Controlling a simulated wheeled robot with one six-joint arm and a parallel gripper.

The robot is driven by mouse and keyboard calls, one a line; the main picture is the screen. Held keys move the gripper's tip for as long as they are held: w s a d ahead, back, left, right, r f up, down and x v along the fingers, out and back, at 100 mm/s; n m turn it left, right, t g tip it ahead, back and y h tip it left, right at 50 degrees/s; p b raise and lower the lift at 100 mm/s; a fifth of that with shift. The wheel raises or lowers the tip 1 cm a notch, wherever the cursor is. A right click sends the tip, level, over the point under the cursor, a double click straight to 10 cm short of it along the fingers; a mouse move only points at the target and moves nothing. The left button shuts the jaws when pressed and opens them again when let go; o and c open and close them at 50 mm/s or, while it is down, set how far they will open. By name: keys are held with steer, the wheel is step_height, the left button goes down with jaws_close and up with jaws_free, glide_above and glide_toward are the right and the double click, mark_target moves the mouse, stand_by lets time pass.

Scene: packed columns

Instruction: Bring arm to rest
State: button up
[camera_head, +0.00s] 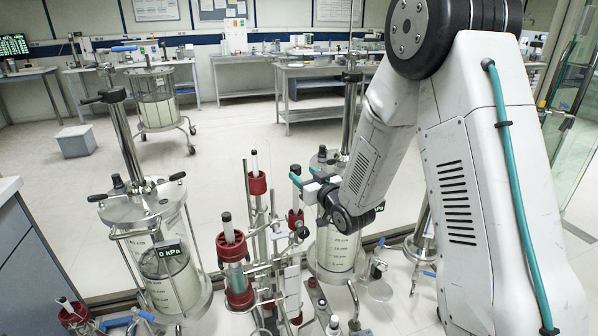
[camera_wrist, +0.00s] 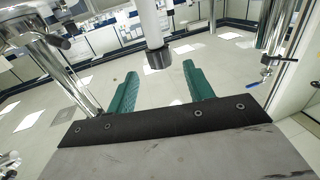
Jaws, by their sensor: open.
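My arm reaches in from the right in the head view and bends down to my gripper (camera_head: 306,178), at the upper part of the column rig. Its two teal fingers stand apart in the wrist view (camera_wrist: 162,84). A pale tube with a dark end (camera_wrist: 157,58) shows between and beyond the fingertips there. I see no contact between it and the fingers. In the head view, a red-collared column (camera_head: 234,262) and a slim column with a red clamp (camera_head: 257,184) stand left of my gripper. A clear vessel (camera_head: 338,248) stands just below it, partly hidden by my arm.
A large pressure vessel (camera_head: 166,262) with a metal post stands at the left, close to the rig. Another wheeled vessel (camera_head: 157,104) stands farther back. A grey cabinet (camera_head: 30,275) is at the left edge. Open floor (camera_head: 215,150) lies behind the rig; a glass panel (camera_head: 575,130) borders the right.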

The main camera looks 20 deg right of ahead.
steer(key=shift+s, duration=0.2)
stand_by(0.3)
step_height(320, 180, down, 9)
steer(key=s+d+g+h, duration=0.2)
steer(key=s+g+h, duration=0.1)
steer(key=g, duration=0.2)
steer(key=s+d+m+g+h, duration=0.1)
steer(key=s+d+m+g, duration=0.1)
steer(key=s+g, duration=0.55)
steer(key=s+a+r+g, duration=0.1)
steer(key=s+r, duration=0.5)
steer(key=s, duration=0.4)
steer(key=s+a+r+g, duration=0.1)
steer(key=s+r, duration=0.6)
steer(key=s, duration=0.4)
steer(key=s+a+r+g, duration=0.1)
steer(key=s+r, duration=0.6)
steer(key=s, duration=0.4)
steer(key=shift+s+m+g, duration=0.25)
steer(key=shift+m+g, duration=0.05)
steer(key=shift+g, duration=0.05)
steer(key=shift+r, duration=0.1)
